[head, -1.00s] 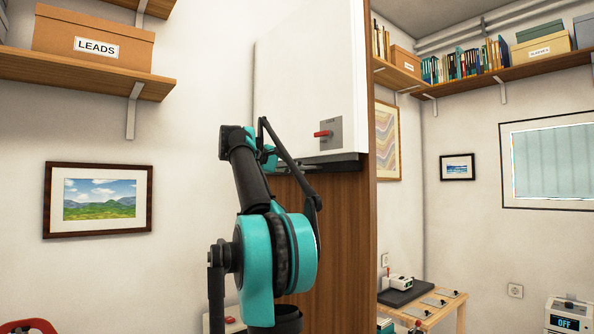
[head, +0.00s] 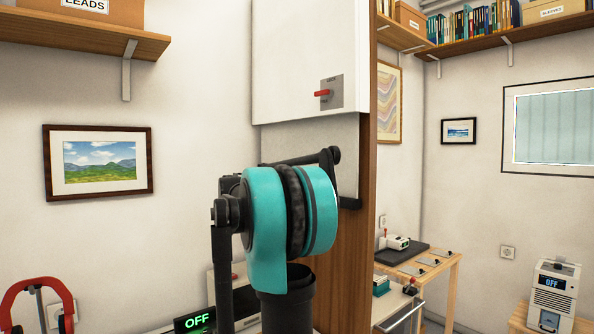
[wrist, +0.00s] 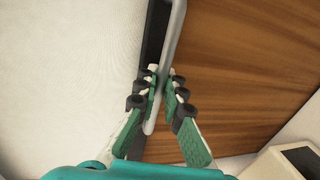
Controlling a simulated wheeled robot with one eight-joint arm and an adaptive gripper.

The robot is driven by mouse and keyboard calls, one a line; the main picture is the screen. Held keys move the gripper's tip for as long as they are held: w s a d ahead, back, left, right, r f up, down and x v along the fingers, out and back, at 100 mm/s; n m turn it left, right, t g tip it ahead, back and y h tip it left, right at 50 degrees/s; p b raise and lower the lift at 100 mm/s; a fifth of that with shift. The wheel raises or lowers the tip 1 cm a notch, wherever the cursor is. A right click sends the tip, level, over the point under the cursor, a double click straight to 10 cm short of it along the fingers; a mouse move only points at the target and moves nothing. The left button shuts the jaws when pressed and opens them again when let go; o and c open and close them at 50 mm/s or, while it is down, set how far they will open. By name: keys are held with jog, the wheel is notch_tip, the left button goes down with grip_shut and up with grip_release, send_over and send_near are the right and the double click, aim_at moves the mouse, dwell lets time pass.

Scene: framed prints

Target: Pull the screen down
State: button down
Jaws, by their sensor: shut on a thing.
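A white wall housing (head: 305,60) hangs on a wood-faced panel. A plain grey sheet, the screen (head: 325,140), hangs out below it, ending in a black bottom bar (head: 350,203). My arm covers the sheet's lower left part in the head view. In the wrist view, my gripper (wrist: 162,82) is shut on a thin grey pull handle (wrist: 177,40), which runs beside the black bar (wrist: 155,35). My gripper is hidden behind my arm in the head view.
A red lever (head: 323,94) sits on the housing. The bare wood panel (head: 340,260) continues below the bar. A framed landscape (head: 98,162) hangs at left.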

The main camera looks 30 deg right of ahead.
notch_tip(320, 180, down, 26)
jog(key=shift+r, duration=0.2)
jog(key=c, duration=1.6)
grip_release()
jog(key=shift+a, duration=0.1)
jog(key=v, duration=1.2)
jog(key=s+a+f+y, duration=0.5)
jog(key=s+a+f, duration=0.2)
jog(key=s, duration=0.1)
jog(key=s+a+f+m+t+y, duration=0.1)
jog(key=s+a+f+y, duration=0.4)
jog(key=s+a+f, duration=0.2)
jog(key=s+a+f+t+y, duration=0.1)
jog(key=s+a+f+y, duration=0.4)
jog(key=s+a+f, duration=0.2)
jog(key=shift+s+a+f+m, duration=0.1)
jog(key=shift+s+f, duration=0.25)
jog(key=shift+s, duration=0.3)
jog(key=shift+s+d+f+m, duration=0.1)
jog(key=shift+s+f, duration=0.3)
jog(key=shift+s, duration=0.25)
jog(key=shift+s+a+f+m, duration=0.1)
jog(key=shift+s+f, duration=0.25)
jog(key=shift+s, duration=0.25)
